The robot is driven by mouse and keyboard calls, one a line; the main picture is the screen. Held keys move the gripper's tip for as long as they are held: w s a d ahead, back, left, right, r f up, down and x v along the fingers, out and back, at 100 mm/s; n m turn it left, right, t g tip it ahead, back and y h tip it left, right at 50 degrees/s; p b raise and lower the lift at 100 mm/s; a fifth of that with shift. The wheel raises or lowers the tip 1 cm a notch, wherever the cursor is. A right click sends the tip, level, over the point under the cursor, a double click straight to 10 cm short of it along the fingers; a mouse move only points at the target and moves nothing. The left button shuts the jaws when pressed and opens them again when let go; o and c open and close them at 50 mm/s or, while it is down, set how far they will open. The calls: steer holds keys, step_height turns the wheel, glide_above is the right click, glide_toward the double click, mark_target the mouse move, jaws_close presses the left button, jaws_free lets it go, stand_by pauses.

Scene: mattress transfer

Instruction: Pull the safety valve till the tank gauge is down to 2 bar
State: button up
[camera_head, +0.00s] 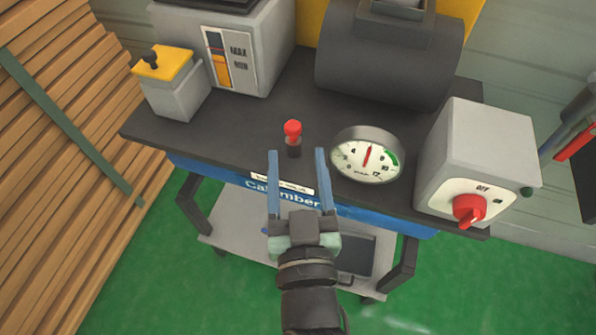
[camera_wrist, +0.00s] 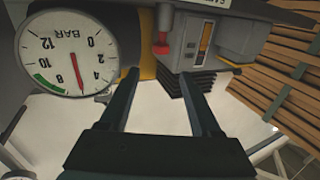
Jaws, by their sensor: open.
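The safety valve (camera_head: 292,132) is a small red-capped knob on a dark stem, upright on the dark bench top. It also shows red in the wrist view (camera_wrist: 162,42), beyond the gap between the fingertips. My gripper (camera_head: 297,154) is open and empty, its two blue fingers pointing at the valve from the front edge. The fingertips (camera_wrist: 158,72) appear short of the valve, apart from it. The round tank gauge (camera_head: 367,155) stands to the right of the valve; in the wrist view (camera_wrist: 68,47) it is upside down, its red needle near 6 bar.
A grey box with a red rotary switch (camera_head: 468,209) stands right of the gauge. The dark tank (camera_head: 388,58) is behind. A yellow-lidded box (camera_head: 168,78) and a MAX/MIN level box (camera_head: 262,50) stand at the back left. Stacked planks (camera_head: 60,150) are at left.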

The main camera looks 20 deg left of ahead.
steer(key=shift+s+d, duration=0.25)
steer(key=shift+s, duration=0.35)
